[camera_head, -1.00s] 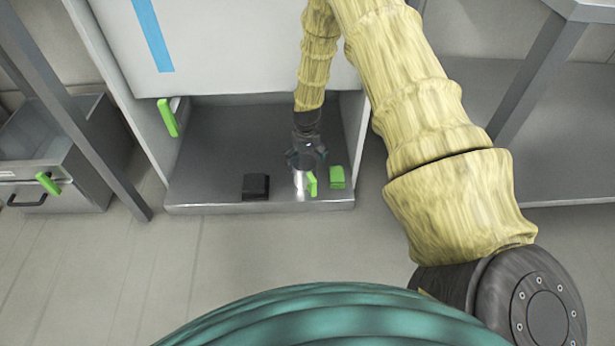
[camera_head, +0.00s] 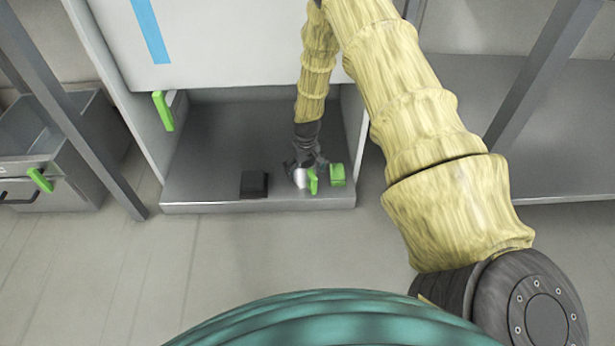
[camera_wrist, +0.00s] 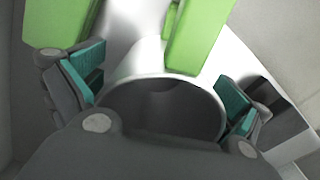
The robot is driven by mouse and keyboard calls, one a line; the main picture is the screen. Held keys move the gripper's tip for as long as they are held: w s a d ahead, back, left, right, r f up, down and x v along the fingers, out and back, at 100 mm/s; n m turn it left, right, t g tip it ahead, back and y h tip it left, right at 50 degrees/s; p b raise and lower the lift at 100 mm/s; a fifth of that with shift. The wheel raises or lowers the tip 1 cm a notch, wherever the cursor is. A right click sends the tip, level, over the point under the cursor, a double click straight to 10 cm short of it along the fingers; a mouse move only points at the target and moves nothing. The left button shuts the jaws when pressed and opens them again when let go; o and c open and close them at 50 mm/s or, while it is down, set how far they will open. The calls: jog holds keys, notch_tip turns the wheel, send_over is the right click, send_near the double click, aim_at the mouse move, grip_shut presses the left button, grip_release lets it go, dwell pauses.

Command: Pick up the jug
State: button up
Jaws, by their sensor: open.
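The jug (camera_head: 301,180) is a small silvery vessel with a green handle (camera_head: 313,181). It stands near the front edge of the grey cabinet floor. In the wrist view its round rim (camera_wrist: 160,82) and dark mouth are close in front of me, with the green handle (camera_wrist: 196,38) beyond. My gripper (camera_head: 305,166) is at the jug, open. In the wrist view the teal finger pads (camera_wrist: 160,92) stand on the left and right of the rim. I cannot tell whether either pad touches it. My gripper hides part of the jug in the head view.
A green block (camera_head: 337,175) sits close to the right of the jug, and a black block (camera_head: 254,184) to the left. The white cabinet panel (camera_head: 240,45) hangs above and behind. Grey cabinet floor (camera_head: 205,150) is bare at the left.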

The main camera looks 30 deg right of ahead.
jog(key=c, duration=1)
jog(key=shift+s, duration=0.1)
jog(key=shift+r+p, duration=0.4)
jog(key=shift+r, duration=0.05)
jog(key=shift+c, duration=0.6)
notch_tip(320, 180, up, 3)
jog(key=shift+r+p, duration=0.15)
jog(key=shift+p, duration=1.05)
jog(key=c, duration=0.5)
jog(key=s+a+p, duration=0.2)
jog(key=s+a, duration=0.1)
jog(key=s+a+p, duration=0.1)
jog(key=s+a, duration=0.3)
jog(key=s+a+p, duration=0.2)
jog(key=s+a, duration=0.2)
jog(key=shift+s+r+p, duration=0.2)
jog(key=shift+r+p, duration=0.15)
jog(key=shift+r, duration=0.05)
jog(key=shift+c, duration=0.2)
